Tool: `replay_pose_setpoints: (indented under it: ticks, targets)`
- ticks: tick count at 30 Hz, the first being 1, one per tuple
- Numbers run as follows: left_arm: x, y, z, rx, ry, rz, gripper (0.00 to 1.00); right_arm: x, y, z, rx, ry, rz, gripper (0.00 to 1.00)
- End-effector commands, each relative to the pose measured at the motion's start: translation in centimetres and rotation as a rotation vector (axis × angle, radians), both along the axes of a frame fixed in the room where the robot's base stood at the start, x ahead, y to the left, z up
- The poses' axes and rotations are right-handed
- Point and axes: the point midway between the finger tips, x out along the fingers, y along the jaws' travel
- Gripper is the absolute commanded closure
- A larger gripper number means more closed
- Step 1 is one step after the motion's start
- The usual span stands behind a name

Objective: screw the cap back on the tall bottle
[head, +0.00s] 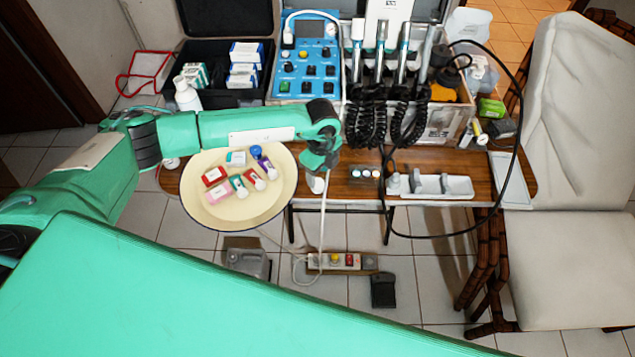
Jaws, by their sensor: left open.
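A white bottle (187,95) stands upright behind my left forearm, at the back left of the table; its lower part is partly hidden. A small white object (316,184) is directly below my left gripper (319,170) at the table's front edge; I cannot tell whether it is a bottle or a cap. My left gripper points down over it and is open. The fingers are small and partly hidden by the wrist, and I cannot tell whether they touch it. No loose cap can be made out for certain. My right gripper is not in view.
A round cream tray (210,215) with small boxes and bottles is left of the gripper. Small round pieces (365,173) and a grey tray (458,187) lie to the right. A blue control unit (305,68) and coiled handpieces stand behind. A black cable (520,130) loops at right.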

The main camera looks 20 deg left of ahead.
Motion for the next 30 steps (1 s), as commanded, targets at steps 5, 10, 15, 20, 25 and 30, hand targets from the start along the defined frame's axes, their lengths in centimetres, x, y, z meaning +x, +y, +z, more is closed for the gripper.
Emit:
replay_pose_setpoints:
  ticks: [5, 10, 15, 20, 25, 30]
  targets:
    - [0.0, 0.0, -0.3, 0.0, 0.0, 0.0, 0.41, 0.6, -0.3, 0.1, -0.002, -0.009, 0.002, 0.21]
    - [0.0, 0.0, -0.3, 0.0, 0.0, 0.0, 0.41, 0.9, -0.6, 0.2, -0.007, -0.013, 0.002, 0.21]
    - [-0.1, 0.5, -1.7, 0.001, 0.003, 0.002, 0.41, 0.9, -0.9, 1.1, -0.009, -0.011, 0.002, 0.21]
    - [-0.2, 0.7, -4.3, 0.0, 0.002, 0.0, 0.41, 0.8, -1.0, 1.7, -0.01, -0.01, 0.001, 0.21]
    - [-0.1, 0.8, -5.4, 0.0, -0.001, 0.0, 0.41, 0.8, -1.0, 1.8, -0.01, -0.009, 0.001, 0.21]
    - [-0.1, 0.8, -5.5, -0.001, -0.001, 0.0, 0.41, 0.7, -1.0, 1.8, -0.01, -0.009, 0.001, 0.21]
